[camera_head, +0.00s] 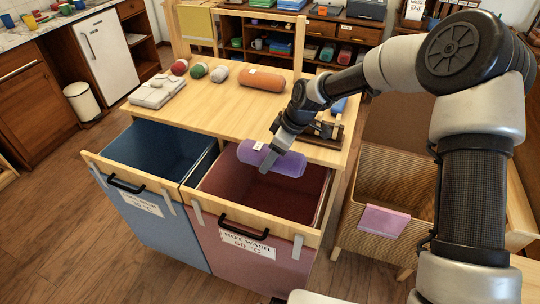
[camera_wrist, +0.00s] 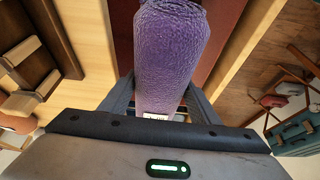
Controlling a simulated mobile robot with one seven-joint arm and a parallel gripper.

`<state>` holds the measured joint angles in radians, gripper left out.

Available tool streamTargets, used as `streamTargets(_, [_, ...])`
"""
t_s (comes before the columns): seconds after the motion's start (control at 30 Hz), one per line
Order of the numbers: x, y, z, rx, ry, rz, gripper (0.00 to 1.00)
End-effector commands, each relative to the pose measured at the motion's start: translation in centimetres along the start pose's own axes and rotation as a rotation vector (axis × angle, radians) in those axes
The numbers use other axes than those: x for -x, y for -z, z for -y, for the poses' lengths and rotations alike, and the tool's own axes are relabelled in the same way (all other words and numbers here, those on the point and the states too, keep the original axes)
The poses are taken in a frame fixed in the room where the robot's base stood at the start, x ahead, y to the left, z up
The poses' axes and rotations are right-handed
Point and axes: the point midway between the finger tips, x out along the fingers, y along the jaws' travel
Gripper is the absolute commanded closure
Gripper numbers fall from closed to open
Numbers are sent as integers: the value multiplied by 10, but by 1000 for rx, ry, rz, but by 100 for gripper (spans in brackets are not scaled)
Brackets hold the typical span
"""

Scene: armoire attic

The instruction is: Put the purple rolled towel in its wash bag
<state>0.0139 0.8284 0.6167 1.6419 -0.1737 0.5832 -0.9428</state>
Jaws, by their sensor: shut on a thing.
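The purple rolled towel (camera_head: 285,162) is held by my gripper (camera_head: 268,158) over the open red wash bag (camera_head: 240,190), near its back edge. The red bag's label reads HOT WASH 60 °C. The towel lies roughly level and appears above the bag's rim. In the wrist view the towel (camera_wrist: 172,50) sits between my two fingers, which are shut on it. Beside the red bag on the left is an open blue wash bag (camera_head: 165,150); its label is too small to read surely. Both bags look empty as far as I see.
The wooden tabletop (camera_head: 215,100) behind the bags holds an orange rolled towel (camera_head: 262,80), a folded pale cloth (camera_head: 157,90) and several small rolls at the back. A wicker basket (camera_head: 385,195) with a pink cloth (camera_head: 383,220) stands at the right.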

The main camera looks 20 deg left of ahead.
Motion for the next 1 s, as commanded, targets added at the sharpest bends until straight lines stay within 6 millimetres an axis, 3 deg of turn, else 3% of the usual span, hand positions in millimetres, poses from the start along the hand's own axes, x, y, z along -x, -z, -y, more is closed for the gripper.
streamTargets(0.17, [-10,3,1,27,10,0,70])
streamTargets(0.63, [-56,-17,1,24,9,1,70])
streamTargets(0.97, [-59,-18,1,23,8,1,70])
streamTargets(1.0, [-59,-18,1,23,8,1,42])
